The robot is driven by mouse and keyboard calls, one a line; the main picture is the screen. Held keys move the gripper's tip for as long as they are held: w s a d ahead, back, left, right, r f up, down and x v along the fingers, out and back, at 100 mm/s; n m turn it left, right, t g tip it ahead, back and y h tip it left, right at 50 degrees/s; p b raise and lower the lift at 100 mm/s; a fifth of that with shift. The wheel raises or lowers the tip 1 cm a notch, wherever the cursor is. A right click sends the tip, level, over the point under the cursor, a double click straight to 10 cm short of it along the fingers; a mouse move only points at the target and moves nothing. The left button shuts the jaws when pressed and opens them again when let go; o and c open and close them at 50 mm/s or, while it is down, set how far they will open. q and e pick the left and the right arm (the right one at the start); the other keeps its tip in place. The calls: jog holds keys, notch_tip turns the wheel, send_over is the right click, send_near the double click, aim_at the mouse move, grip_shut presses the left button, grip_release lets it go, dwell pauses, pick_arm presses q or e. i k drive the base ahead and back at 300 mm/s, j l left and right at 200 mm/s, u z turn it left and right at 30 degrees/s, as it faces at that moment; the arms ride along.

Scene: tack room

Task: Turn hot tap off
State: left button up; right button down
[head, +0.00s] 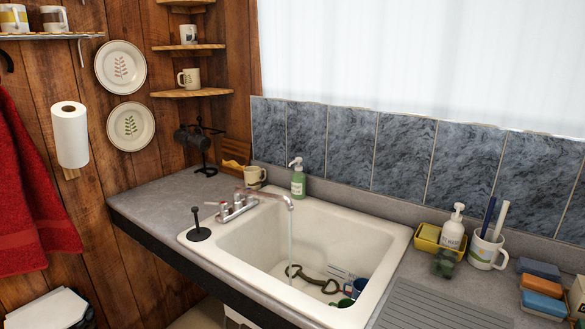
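The chrome mixer tap (238,205) stands at the left rim of the white sink (395,240). Its spout (272,194) reaches over the basin. A thin stream of water (290,232) runs from the spout down into the basin. The tap has a handle at each end, a nearer one (223,208) and a farther one (239,193). Their colour marks are too small to tell which is hot. Neither of my grippers shows in the head view.
A black stopper-like object (198,226) stands on the sink's left corner. A green soap bottle (298,182) and a mug (254,176) stand behind the tap. A metal bit (312,279) and dishes lie in the basin. The left counter (150,200) is mostly clear.

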aim_at(224, 205)
jog(key=i+j, duration=0.15)
jog(key=j, duration=0.15)
jog(key=i+j+z, duration=0.1)
jog(key=j, duration=0.25)
jog(key=i+j, duration=0.15)
jog(key=j, duration=0.15)
jog(key=i+j+z, duration=0.1)
jog(key=j, duration=0.25)
jog(key=i+j, duration=0.15)
jog(key=j, duration=0.2)
jog(key=z, duration=0.05)
